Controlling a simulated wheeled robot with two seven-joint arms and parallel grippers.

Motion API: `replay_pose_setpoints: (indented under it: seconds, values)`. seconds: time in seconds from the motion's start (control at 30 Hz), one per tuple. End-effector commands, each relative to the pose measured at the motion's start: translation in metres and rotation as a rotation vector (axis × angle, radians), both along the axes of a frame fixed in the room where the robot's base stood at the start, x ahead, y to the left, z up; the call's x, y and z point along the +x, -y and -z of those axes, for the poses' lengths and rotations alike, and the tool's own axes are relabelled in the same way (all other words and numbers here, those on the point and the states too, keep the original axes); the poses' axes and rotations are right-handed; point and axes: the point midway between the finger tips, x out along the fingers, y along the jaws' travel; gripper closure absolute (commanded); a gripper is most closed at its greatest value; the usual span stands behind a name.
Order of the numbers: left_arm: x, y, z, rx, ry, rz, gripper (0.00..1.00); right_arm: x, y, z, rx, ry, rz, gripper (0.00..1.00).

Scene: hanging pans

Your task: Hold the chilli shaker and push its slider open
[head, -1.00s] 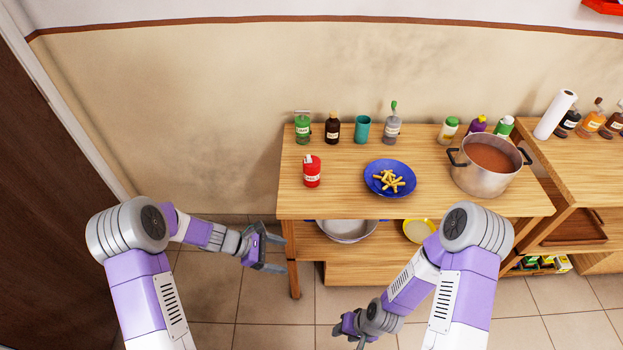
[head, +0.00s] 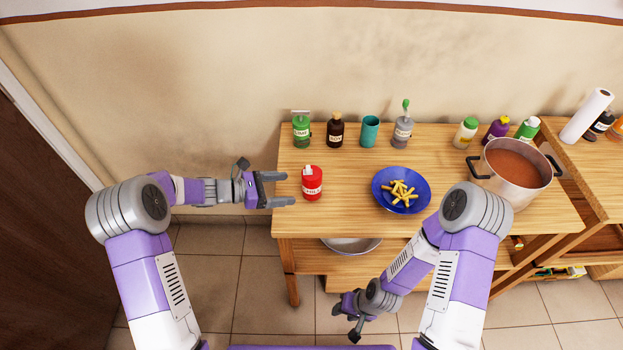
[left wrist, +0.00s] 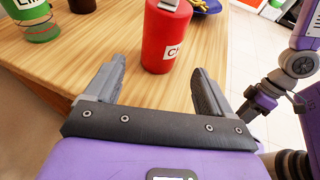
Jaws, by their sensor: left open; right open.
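The red chilli shaker (head: 312,184) stands upright near the left front of the wooden table, with a label on its side and a small pale piece on top. In the left wrist view the shaker (left wrist: 164,38) stands just beyond the fingertips, roughly between their lines, its top cut off by the frame edge. My left gripper (head: 284,189) is open and empty at the table's left edge, pointing right at the shaker, not touching it. It also shows in the left wrist view (left wrist: 160,80). My right gripper (head: 345,318) hangs low in front of the table, open and empty.
A blue plate of yellow pieces (head: 382,200) lies right of the shaker. A green bottle (head: 302,133), dark bottle (head: 335,132), teal cup (head: 370,132) and grey bottle (head: 402,130) stand behind. A large pot (head: 520,178) stands at right. Table around the shaker is clear.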

Motion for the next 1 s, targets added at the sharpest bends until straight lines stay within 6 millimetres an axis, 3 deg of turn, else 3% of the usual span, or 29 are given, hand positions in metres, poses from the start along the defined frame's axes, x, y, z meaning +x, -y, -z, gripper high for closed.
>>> replay_pose_setpoints:
  seconds: [0.5, 1.0]
  values:
    - [0.02, 0.064, 0.023, 0.001, 0.0, 0.001, 0.17, 0.0, 0.0, 0.025, 0.0, 0.0, 0.0, 0.57]
    - [0.023, 0.075, 0.025, 0.001, -0.001, 0.001, 0.17, 0.0, 0.0, 0.027, 0.0, 0.0, 0.0, 0.57]
